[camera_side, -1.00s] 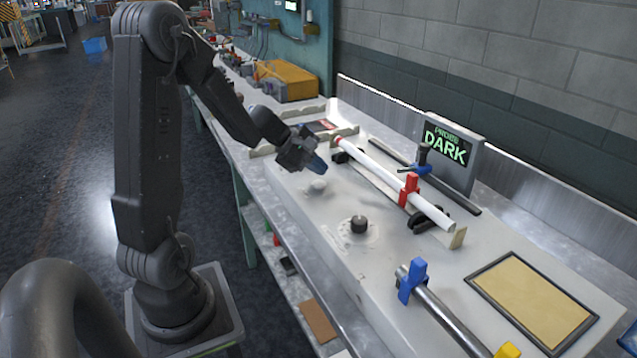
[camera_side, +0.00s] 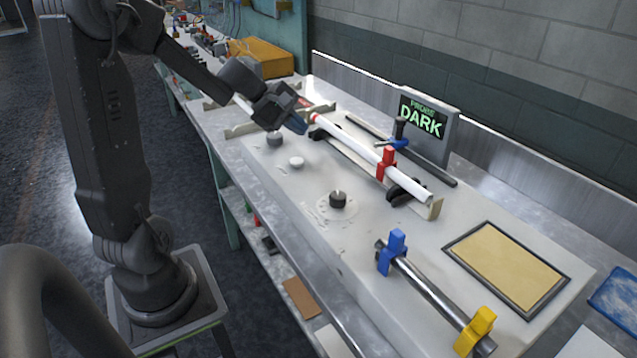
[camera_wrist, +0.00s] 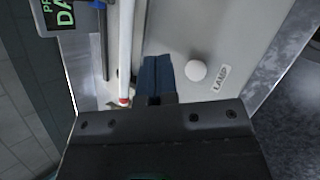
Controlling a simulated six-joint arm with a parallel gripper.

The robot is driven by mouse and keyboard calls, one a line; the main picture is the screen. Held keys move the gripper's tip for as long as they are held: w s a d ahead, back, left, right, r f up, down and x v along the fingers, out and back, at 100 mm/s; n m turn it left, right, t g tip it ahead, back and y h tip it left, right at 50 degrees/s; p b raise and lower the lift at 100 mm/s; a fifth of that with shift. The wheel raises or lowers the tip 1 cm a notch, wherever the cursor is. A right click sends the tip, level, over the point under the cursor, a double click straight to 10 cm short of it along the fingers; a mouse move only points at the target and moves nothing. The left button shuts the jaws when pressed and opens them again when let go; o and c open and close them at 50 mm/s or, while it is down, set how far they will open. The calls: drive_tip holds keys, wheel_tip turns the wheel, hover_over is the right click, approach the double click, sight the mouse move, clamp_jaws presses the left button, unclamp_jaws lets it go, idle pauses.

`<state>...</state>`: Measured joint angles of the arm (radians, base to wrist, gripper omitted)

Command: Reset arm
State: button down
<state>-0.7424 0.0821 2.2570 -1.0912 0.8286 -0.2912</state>
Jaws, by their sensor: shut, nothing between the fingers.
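My gripper (camera_side: 297,123) is at the left end of the white glass tube (camera_side: 345,145), apart from any grip on it. Its blue fingers are together and empty. In the wrist view the shut fingers (camera_wrist: 156,78) point over the pale work surface, beside the tube (camera_wrist: 125,50) and a round white knob (camera_wrist: 195,70) marked "LAMP". The tube lies on black supports with a red clamp (camera_side: 386,163) near its right part. My arm reaches over the bench from the left.
A display (camera_side: 422,122) reading "DARK" stands behind the tube. A dark knob (camera_side: 338,199), a metal rod with a blue clamp (camera_side: 392,252) and a yellow clamp (camera_side: 474,330), and a framed tan pad (camera_side: 507,268) are on the bench. A yellow box (camera_side: 262,57) is farther back.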

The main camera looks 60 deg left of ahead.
drive_tip(key=s+d+r+m+g, duration=0.25)
drive_tip(key=d+m, duration=0.35)
drive_tip(key=d, duration=0.4)
drive_tip(key=s+d+r+m+y, duration=0.2)
drive_tip(key=s+d+m+y, duration=0.2)
drive_tip(key=s+d+m, duration=0.6)
drive_tip(key=s+m, duration=0.4)
drive_tip(key=shift+d+r+m, duration=0.2)
drive_tip(key=shift+d+m, duration=0.05)
drive_tip(key=shift+m, duration=0.15)
